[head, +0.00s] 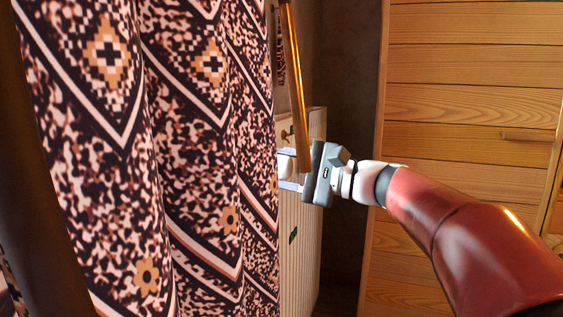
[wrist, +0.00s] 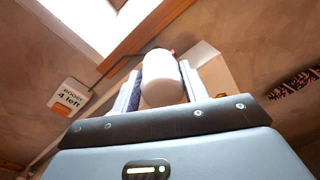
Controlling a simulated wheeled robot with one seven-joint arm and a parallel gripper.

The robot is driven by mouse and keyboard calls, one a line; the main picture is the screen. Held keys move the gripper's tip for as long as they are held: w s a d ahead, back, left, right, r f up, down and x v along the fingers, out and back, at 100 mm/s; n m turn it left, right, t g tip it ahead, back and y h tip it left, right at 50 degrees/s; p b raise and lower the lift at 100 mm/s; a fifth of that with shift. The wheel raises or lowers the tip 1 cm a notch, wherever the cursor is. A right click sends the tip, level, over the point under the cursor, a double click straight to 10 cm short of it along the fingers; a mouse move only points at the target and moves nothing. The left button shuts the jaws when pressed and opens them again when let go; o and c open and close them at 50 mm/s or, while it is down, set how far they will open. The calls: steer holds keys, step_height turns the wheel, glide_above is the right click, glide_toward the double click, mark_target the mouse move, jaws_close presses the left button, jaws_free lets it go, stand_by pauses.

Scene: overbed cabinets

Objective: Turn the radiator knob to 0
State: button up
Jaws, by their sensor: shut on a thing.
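The radiator knob (wrist: 161,78) is a white rounded cylinder, in the middle of the wrist view. My gripper (wrist: 158,88) is shut on it, with one pale finger on each side. In the head view my gripper (head: 288,170) reaches left to the top part of the white ribbed radiator (head: 300,240). The curtain hides much of that spot, and the knob's scale and setting cannot be read.
A patterned curtain (head: 150,150) fills the left of the head view, close to my fingers. A wooden cabinet (head: 470,90) stands at the right.

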steer(key=shift+r+m, duration=0.1)
steer(key=shift+m, duration=0.3)
steer(key=o, duration=0.9)
steer(key=v, duration=0.7)
steer(key=shift+s+d+b, duration=0.15)
steer(key=shift+d+b, duration=0.2)
steer(key=shift+d, duration=0.05)
